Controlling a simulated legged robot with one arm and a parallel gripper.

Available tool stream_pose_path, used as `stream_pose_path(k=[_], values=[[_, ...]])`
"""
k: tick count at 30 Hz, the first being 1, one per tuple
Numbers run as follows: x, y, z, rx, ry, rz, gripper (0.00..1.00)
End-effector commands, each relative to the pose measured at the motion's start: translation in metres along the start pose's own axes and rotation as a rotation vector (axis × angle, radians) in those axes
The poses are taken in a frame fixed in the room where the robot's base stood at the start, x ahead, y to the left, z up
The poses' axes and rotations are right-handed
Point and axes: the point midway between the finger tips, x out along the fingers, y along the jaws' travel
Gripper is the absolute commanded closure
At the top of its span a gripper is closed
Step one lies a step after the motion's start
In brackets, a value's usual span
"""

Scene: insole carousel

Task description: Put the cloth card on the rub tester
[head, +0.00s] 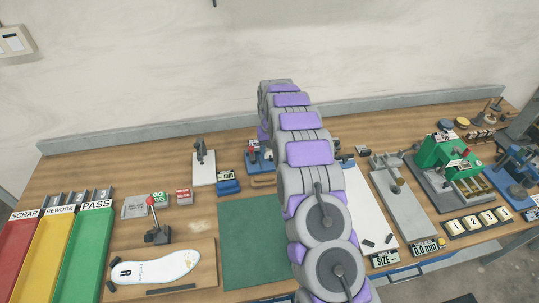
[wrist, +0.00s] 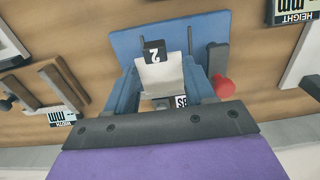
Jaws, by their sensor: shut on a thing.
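In the wrist view, the dark, bolted lip of my gripper (wrist: 160,122) spans the lower part. A small pale card (wrist: 163,78) with a black tab marked 2 shows just beyond it, over the blue device; the grip contact is hidden under the lip. I take it as the cloth card. The blue device has a flat base plate (wrist: 203,37), side posts, a red knob and a partly hidden label ending in BS; it looks like the rub tester (head: 258,157). In the head view my arm hides the gripper tips and card. Whether the card touches the tester is unclear.
A white gauge (head: 203,165) stands left of the tester. A green mat (head: 250,245) lies in front, partly behind my arm. A white insole (head: 155,268) and coloured trays (head: 85,255) are at left. A green machine (head: 440,160) and several gauges crowd the right.

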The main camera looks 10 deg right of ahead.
Motion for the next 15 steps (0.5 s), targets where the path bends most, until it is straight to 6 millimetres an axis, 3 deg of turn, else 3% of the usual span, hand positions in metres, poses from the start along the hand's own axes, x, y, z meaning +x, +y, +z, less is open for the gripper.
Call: stream_pose_path(k=[5,15], values=[[0.025,-0.007,0.0,-0.003,0.0,0.007,0.74],[0.026,-0.004,0.0,-0.002,0.0,0.003,0.74]])
